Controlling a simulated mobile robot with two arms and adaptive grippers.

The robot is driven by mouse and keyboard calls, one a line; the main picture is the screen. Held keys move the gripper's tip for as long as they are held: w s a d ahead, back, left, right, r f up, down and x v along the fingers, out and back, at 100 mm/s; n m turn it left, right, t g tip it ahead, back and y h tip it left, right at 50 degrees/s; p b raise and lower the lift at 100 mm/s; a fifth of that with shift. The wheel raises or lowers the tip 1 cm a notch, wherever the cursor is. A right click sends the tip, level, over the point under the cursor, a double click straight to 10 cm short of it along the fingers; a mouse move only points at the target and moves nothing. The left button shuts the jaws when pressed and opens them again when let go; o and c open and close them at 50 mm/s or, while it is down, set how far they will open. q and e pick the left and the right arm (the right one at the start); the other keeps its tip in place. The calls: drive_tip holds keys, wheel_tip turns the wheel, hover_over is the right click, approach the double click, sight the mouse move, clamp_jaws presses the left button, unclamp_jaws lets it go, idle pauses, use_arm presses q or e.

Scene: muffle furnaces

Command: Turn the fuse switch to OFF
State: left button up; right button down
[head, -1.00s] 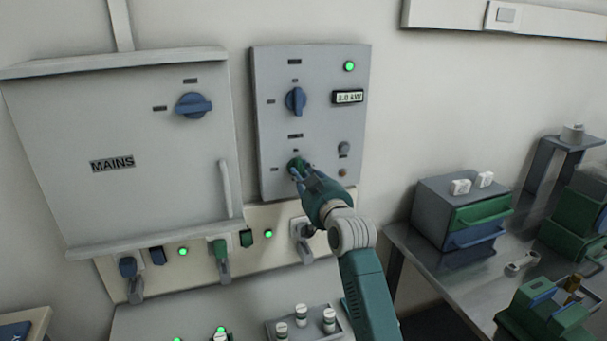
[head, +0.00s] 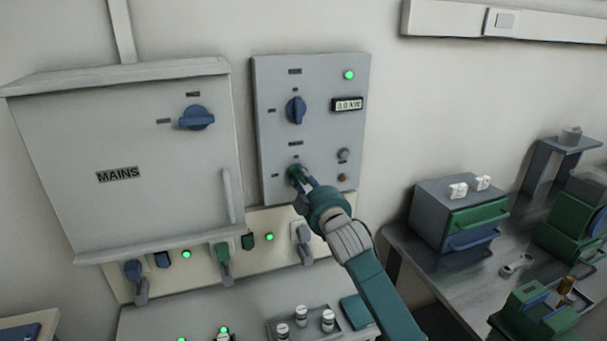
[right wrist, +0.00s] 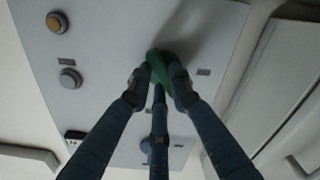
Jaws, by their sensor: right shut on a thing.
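A grey panel (head: 271,90) on the wall carries a blue rotary knob (head: 296,110) in its upper half and a green rotary knob (head: 294,171) at its lower left. Their labels are too small to read. My right gripper (head: 300,176) is shut on the green knob, and its fingers hide much of it. In the right wrist view the green knob (right wrist: 160,66) sits between the fingertips (right wrist: 161,80), and its handle looks slanted. My left gripper is not in view.
A grey MAINS cabinet (head: 75,130) with a blue switch (head: 196,117) stands left of the panel. Below run sockets with plugs (head: 222,253) and green lamps. The panel has a lit green lamp (head: 349,75) and a small display (head: 347,104). A bench with drawers (head: 478,213) is at right.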

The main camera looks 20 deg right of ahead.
drive_tip(key=shift+a+n+p, duration=0.2)
drive_tip(key=shift+n+p, duration=1.95)
drive_tip(key=shift+n, duration=3.35)
drive_tip(key=c, duration=1.6)
unclamp_jaws()
drive_tip(key=shift+o, duration=0.2)
drive_tip(key=shift+s, duration=0.15)
drive_tip(key=s, duration=1.1)
drive_tip(key=shift+s+d, duration=0.2)
drive_tip(key=shift+s, duration=0.2)
